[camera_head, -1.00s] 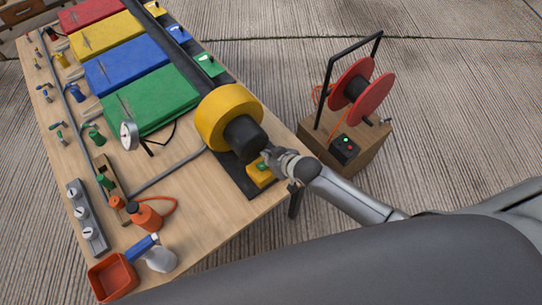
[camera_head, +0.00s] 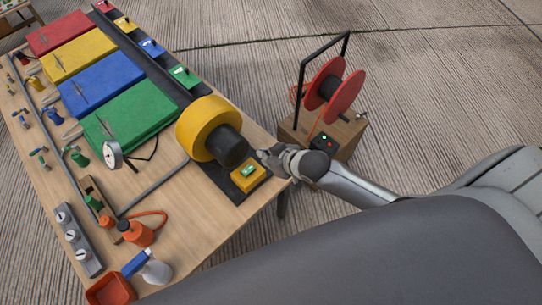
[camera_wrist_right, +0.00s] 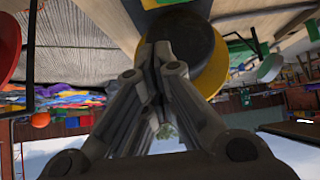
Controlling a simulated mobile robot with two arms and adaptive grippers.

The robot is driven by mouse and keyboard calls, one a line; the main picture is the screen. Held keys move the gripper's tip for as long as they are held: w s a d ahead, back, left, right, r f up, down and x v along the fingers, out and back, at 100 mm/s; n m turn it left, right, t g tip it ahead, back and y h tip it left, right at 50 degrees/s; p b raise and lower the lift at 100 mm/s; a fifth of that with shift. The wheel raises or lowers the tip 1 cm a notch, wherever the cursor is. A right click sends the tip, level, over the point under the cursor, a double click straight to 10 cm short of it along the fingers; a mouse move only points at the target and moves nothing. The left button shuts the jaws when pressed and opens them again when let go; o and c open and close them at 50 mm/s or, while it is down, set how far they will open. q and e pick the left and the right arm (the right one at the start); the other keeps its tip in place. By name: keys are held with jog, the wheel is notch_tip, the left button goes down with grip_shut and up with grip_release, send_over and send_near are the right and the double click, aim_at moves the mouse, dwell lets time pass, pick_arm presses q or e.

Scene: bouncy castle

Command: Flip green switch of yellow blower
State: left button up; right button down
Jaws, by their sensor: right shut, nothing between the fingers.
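The yellow blower (camera_head: 197,127) lies at the near right corner of the wooden table, with a black cylindrical nozzle (camera_head: 228,147). In front of it is a yellow switch box (camera_head: 250,182) with a green switch (camera_head: 247,171) on top, fully visible. I cannot tell which way the switch is tipped. My right gripper (camera_head: 266,156) is shut and empty, just right of the switch box and near the nozzle, with a small gap to the box. In the right wrist view the shut fingertips (camera_wrist_right: 160,52) overlap the dark nozzle (camera_wrist_right: 185,32). My left gripper is not in view.
A red cable reel (camera_head: 345,92) on a wooden box stands on the floor right of the table. Green, blue, yellow and red folded pads (camera_head: 128,117) lie on the table.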

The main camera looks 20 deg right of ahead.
jog(key=shift+v, duration=1.15)
jog(key=shift+d+f, duration=0.1)
jog(key=shift+d, duration=0.1)
